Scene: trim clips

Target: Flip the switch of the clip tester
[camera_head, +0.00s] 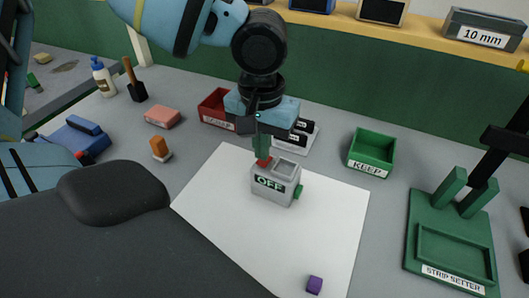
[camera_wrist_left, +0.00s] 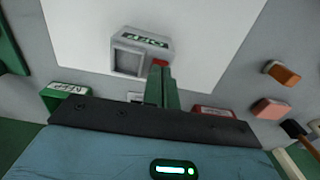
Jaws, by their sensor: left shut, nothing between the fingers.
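The clip tester (camera_head: 276,187) is a grey box standing on the white sheet, with a label reading OFF on its front, a square recess on top and a green knob on its right side. Its red switch (camera_head: 263,162) is at the top left. My left gripper (camera_head: 262,153) points down with its green fingers shut and empty, tips right at the red switch. The left wrist view also shows the tester (camera_wrist_left: 135,58), with the shut fingers (camera_wrist_left: 160,72) beside the red switch (camera_wrist_left: 160,63). Whether they touch it, I cannot tell. My right gripper is not in view.
A green KEEP bin (camera_head: 371,160) stands right of the tester, and a red bin (camera_head: 212,108) stands behind it, partly hidden. The green strip setter (camera_head: 450,245) is at the right. A purple cube (camera_head: 314,285) lies on the white sheet (camera_head: 215,195), which is otherwise mostly clear.

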